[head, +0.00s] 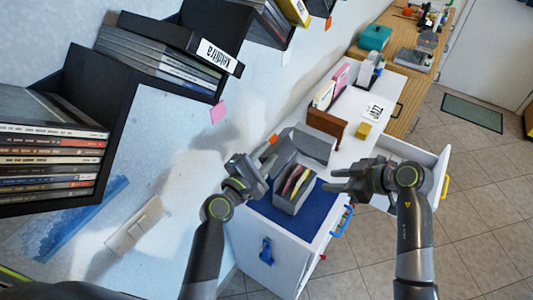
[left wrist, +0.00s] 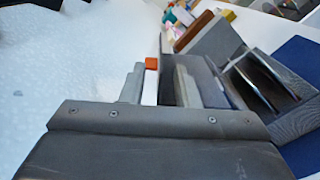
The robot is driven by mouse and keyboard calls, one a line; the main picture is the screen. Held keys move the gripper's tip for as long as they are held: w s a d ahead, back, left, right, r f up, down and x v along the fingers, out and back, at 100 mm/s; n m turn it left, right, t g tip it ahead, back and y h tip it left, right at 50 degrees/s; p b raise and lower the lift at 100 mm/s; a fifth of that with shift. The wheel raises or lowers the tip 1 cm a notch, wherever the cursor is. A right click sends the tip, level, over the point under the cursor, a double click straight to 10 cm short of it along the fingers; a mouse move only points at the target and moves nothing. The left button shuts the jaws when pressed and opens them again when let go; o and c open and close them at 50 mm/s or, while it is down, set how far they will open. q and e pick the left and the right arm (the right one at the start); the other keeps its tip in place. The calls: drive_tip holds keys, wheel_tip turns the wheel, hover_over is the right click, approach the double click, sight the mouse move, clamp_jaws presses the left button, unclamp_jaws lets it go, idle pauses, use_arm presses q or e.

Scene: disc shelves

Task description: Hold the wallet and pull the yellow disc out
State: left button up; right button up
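A grey open-topped holder (head: 288,205) stands on a blue mat and has thin pink, yellow and dark items upright in it. It looks like the wallet, but I cannot be sure. A yellowish edge (head: 299,184) shows among these items; I cannot tell whether it is the yellow disc. The holder also shows at the right of the left wrist view (left wrist: 285,98).
The blue mat (head: 310,222) covers a white cabinet top. Black wall shelves (head: 105,85) with stacked cases are at upper left. An open white drawer (head: 422,158) is at right.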

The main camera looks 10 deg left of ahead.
use_arm(q)
drive_tip(key=shift+w+d, duration=0.1)
drive_tip(key=shift+w, duration=0.2)
drive_tip(key=shift+c, duration=0.5)
clamp_jaws()
idle(0.5)
